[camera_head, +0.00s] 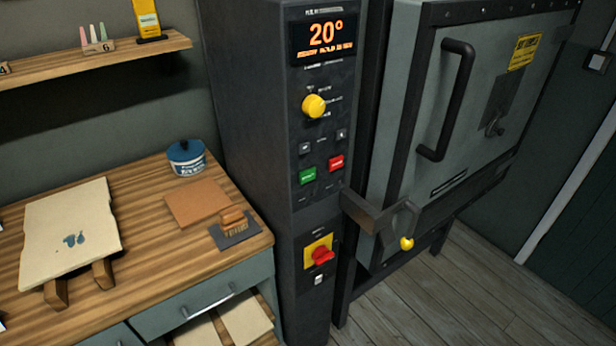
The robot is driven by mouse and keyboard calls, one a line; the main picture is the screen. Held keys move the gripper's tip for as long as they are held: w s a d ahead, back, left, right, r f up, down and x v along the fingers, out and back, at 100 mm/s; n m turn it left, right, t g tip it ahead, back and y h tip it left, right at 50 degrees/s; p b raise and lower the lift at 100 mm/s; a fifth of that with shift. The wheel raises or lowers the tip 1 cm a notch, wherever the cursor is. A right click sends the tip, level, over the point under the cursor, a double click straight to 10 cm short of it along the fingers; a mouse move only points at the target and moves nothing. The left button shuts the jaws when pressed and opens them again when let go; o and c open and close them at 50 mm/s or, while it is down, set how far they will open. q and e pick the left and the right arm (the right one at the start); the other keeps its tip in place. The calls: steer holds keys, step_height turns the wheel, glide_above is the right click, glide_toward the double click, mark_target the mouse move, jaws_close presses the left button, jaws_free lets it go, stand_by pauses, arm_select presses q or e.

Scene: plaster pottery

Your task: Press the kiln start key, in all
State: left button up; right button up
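The kiln control column (268,130) stands upright in the middle of the head view. A green key (307,175) sits on its front panel, with a red key (336,162) to its right and slightly higher. Small lettering on both keys is too blurred to read surely. The display (326,37) above shows 20° in orange, with a smaller line of text below it. A yellow knob (313,106) sits between the display and the keys. Neither of my grippers is in view, and nothing covers the keys.
A red rotary switch on a yellow plate (319,252) is lower on the column. The shut kiln door (465,110) has a black handle; a dark bracket and yellow ball (407,243) jut out below. A wooden worktop (150,255) with a blue tub (186,158) stands left.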

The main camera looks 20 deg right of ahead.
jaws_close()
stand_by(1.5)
